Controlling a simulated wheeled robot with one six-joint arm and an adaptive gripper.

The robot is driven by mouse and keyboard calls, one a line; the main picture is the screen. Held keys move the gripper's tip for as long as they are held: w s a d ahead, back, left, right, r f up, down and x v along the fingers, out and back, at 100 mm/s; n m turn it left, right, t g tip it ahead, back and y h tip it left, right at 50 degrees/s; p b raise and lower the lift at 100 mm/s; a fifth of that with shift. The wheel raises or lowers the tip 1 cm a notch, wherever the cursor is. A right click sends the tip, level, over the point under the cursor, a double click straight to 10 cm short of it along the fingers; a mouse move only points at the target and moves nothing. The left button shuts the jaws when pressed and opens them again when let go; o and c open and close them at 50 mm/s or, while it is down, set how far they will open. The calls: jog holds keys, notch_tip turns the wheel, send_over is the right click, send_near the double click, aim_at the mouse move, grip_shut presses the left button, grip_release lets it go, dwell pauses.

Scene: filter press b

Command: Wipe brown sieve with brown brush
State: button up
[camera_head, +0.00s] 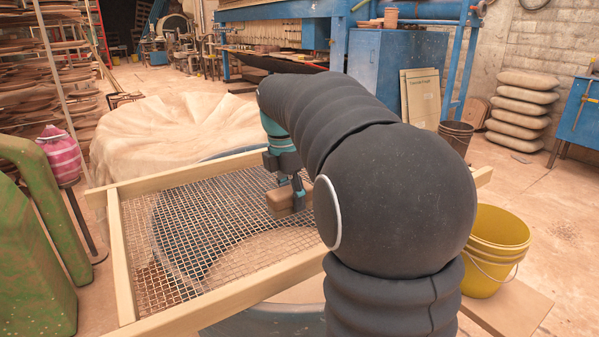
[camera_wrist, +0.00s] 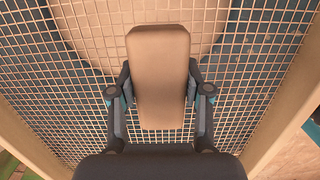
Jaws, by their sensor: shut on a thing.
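The sieve (camera_head: 119,258) is a light wooden frame with a wire mesh, lying flat over a round blue-rimmed tub. Its mesh fills most of the wrist view, with a frame side (camera_wrist: 284,117) at the right. My gripper (camera_head: 291,188) is over the mesh near the far right part of the sieve. It is shut on the brown brush (camera_wrist: 160,85), a block with rounded corners, held between both fingers. In the head view the brush (camera_head: 287,201) is just above or on the mesh; I cannot tell if it touches. My arm hides the right part of the sieve.
A yellow bucket (camera_head: 494,247) stands right of the sieve. A green object (camera_head: 30,240) and a pink striped bag (camera_head: 60,155) are at the left. A cloth-covered heap (camera_head: 170,135) lies behind. Stacked sacks (camera_head: 522,110) and a blue cabinet (camera_head: 385,80) stand farther back.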

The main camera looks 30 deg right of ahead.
jog(key=shift+a+r, duration=0.1)
jog(key=shift+a, duration=0.55)
notch_tip(320, 180, up, 8)
jog(key=shift+d+f, duration=0.1)
jog(key=shift+f, duration=0.05)
jog(key=shift+r, duration=0.2)
jog(key=shift+s, duration=0.1)
